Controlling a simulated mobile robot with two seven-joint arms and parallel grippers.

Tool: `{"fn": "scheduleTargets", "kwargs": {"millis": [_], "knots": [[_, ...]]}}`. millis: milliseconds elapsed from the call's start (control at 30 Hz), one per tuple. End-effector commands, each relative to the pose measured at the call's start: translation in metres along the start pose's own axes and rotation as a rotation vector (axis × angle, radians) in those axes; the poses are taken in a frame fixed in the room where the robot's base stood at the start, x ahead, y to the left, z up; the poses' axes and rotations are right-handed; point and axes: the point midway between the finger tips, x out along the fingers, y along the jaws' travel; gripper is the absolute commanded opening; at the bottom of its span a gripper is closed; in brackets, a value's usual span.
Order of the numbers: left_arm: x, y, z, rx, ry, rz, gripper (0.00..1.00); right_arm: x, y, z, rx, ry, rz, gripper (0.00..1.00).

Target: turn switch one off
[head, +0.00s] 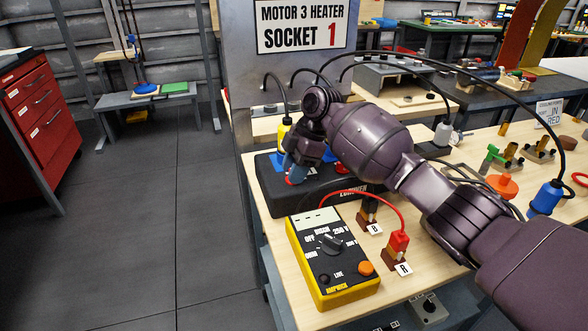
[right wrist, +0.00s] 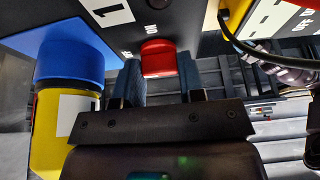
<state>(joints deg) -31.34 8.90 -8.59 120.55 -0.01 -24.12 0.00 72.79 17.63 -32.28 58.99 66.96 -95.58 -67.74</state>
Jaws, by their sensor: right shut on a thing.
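The black switch box (head: 268,190) stands at the left end of the wooden bench. My right gripper (head: 299,165) reaches down over its front left part. In the right wrist view, a red switch (right wrist: 158,58) sits between the two dark fingers of the gripper (right wrist: 160,85), which are shut on it. White ON and OFF marks and a label "1" (right wrist: 108,11) are on the box face beside the switch. A yellow plug (right wrist: 50,130) with a blue collar (right wrist: 70,50) is next to the left finger. The switch's exact setting is hard to tell. My left gripper is not in view.
A yellow meter (head: 335,285) with a dial and orange button lies in front of the box. A red lead runs to a red plug (head: 399,244). A blue plug (head: 545,198) and loose parts lie to the right. A sign reading "MOTOR 3 HEATER SOCKET 1" (head: 303,25) hangs behind.

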Motion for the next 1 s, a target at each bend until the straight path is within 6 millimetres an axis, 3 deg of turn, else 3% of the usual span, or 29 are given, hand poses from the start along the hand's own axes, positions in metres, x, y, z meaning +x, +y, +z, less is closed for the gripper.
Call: {"fn": "scheduleTargets", "kwargs": {"millis": [233, 267, 400, 767, 1000], "knots": [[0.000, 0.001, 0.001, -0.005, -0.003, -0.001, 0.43, -0.001, 0.000, -0.001, -0.002, 0.000, 0.001, 0.12], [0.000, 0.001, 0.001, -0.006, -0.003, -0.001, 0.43, -0.001, 0.000, -0.001, -0.002, 0.000, 0.001, 0.41], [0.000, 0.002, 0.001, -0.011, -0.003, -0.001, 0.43, -0.001, 0.000, -0.001, -0.001, 0.000, 0.001, 0.62], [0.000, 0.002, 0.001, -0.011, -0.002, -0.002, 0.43, -0.006, 0.000, 0.000, 0.000, 0.000, 0.002, 0.62], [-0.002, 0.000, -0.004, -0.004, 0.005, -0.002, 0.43, -0.043, 0.001, -0.002, -0.001, -0.001, 0.006, 0.62]]}}
